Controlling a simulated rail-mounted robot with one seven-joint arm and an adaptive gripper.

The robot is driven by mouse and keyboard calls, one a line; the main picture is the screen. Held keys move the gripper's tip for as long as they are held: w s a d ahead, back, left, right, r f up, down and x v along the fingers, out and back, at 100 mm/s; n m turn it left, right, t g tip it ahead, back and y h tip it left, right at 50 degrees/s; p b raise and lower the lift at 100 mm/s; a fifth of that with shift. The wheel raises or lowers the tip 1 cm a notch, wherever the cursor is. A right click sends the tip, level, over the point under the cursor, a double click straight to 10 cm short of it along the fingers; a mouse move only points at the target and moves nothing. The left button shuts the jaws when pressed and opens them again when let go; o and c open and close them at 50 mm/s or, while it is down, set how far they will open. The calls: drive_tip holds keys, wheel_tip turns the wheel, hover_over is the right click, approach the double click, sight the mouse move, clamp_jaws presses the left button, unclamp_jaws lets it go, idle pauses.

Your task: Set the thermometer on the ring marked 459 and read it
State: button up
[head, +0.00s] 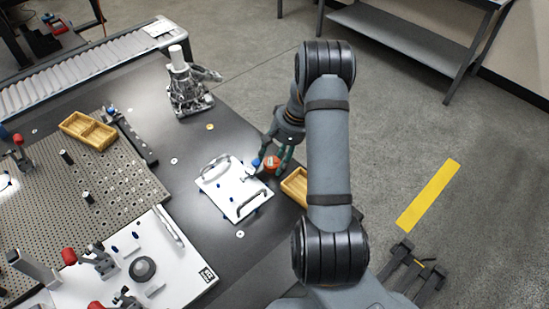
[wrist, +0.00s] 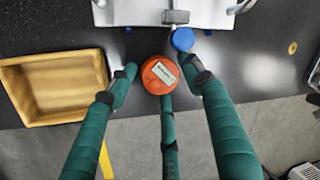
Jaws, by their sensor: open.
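A round orange-red puck with a pale rectangular display, which looks like the thermometer (wrist: 158,77), is at the dark table's near edge. It also shows in the head view (head: 272,163). My gripper (wrist: 160,84) has green fingers, spread open around the puck with a tip close on each side and one below it. I cannot tell whether they touch it. In the head view my gripper (head: 273,158) is beside the white plate. A brass-coloured ring (wrist: 292,48) lies on the table, and it or a similar ring (head: 210,127) shows in the head view. No number is readable.
A white plate (head: 225,190) with handles lies beside the puck. A blue knob (wrist: 183,39) sits close to one finger. A wooden tray (wrist: 10,95) is at the left in the wrist view. Pale rings (head: 174,161) (head: 240,234) lie on bare table. A metal fixture (head: 187,95) stands at the back.

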drive_tip(key=shift+d+r, duration=0.15)
drive_tip(key=shift+r, duration=0.4)
drive_tip(key=v, duration=0.9)
drive_tip(key=shift+r+p, duration=0.4)
drive_tip(key=shift+o, duration=0.3)
drive_tip(key=shift+d+r, duration=0.2)
drive_tip(key=shift+r, duration=0.15)
drive_tip(key=shift+o, duration=1.2)
drive_tip(key=shift+r, duration=0.35)
drive_tip(key=shift+o, duration=0.3)
